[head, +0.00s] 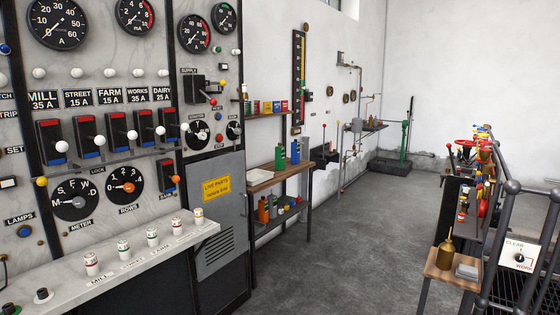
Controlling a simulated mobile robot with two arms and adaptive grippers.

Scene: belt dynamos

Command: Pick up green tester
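No thing in the head view can be made out for certain as the green tester. A tall green stand (405,138) rises from a dark base on the floor near the far corner. Two green containers (281,158) stand upright on a wooden-topped bench at mid distance. Neither of my grippers shows in this view.
A grey switchboard (110,150) with dials and switches fills the left, with a marble ledge (130,255) in front. A grey cabinet (218,215) stands beside it. Railings (512,187) and a small wooden table (452,268) stand at right. The middle floor (350,240) is clear.

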